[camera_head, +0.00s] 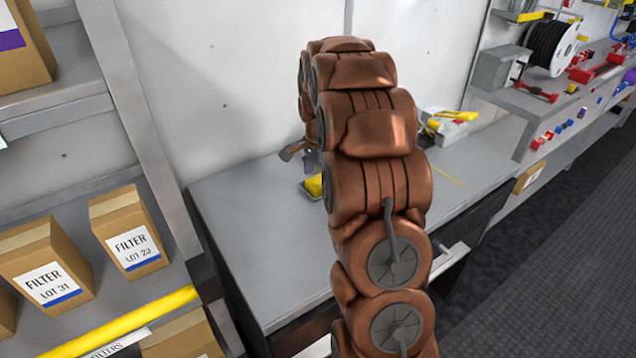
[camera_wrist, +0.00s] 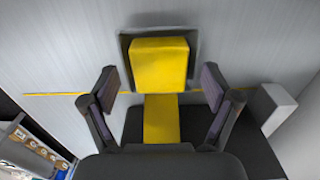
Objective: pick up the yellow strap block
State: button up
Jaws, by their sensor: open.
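The yellow strap block (camera_wrist: 160,58) shows in the wrist view, over a dark square base. A narrower yellow piece (camera_wrist: 161,119) runs from its lower edge toward my gripper. My gripper (camera_wrist: 160,88) is open and empty, with one finger on each side of the yellow piece and the block just beyond the fingertips. I cannot tell how high the fingers are above the bench. In the head view the block (camera_head: 315,186) sits on the grey bench, partly hidden by my arm. Little of my gripper (camera_head: 293,153) shows there.
The grey bench (camera_head: 240,215) is mostly clear to the left. Yellow and white items (camera_head: 450,122) sit farther back right. A shelf with filter boxes (camera_head: 128,235) stands at left. A grey block (camera_wrist: 275,105) is right of my gripper in the wrist view.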

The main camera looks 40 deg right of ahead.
jog(key=shift+f, duration=0.2)
jog(key=c, duration=1.3)
